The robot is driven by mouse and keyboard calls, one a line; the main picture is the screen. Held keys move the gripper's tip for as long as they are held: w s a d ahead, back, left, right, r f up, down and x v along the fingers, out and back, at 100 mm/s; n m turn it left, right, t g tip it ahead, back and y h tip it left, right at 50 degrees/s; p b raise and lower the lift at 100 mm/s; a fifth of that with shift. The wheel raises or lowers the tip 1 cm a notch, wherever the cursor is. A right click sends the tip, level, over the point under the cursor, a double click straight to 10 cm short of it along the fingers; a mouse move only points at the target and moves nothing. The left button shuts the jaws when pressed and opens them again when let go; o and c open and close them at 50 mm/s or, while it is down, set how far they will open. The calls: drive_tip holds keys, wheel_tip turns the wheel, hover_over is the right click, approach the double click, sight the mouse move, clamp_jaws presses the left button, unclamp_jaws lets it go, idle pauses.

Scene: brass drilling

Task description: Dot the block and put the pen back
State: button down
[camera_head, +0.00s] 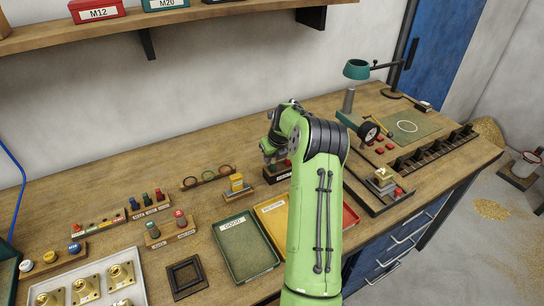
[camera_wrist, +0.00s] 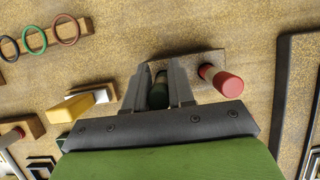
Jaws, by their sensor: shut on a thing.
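My gripper (camera_head: 272,160) is low over a small dark holder (camera_head: 279,176) near the middle of the bench. In the wrist view the fingers (camera_wrist: 160,84) are closed around a dark green pen-like cylinder (camera_wrist: 158,97). Its lower end is hidden, so I cannot tell whether it is seated in the holder. A red-capped pen (camera_wrist: 222,80) stands in the same holder, right of the fingers. A yellow block (camera_head: 236,182) sits on a small wooden base left of the holder; it also shows in the wrist view (camera_wrist: 84,106). I cannot see a dot on it.
A green tray (camera_head: 225,249) and a yellow tray (camera_head: 270,205) lie in front. A rack of coloured rings (camera_head: 207,177) stands to the left. Brass parts lie in a white tray (camera_head: 141,290) at lower left. A fixture (camera_head: 382,182) and a lamp (camera_head: 356,69) are right.

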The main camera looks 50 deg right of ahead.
drive_tip(key=shift+f, duration=0.25)
idle(0.5)
drive_tip(key=shift+c, duration=2.4)
unclamp_jaws()
drive_tip(key=shift+r+p, duration=2.6)
drive_tip(key=shift+r, duration=1.05)
drive_tip(key=shift+f, duration=0.1)
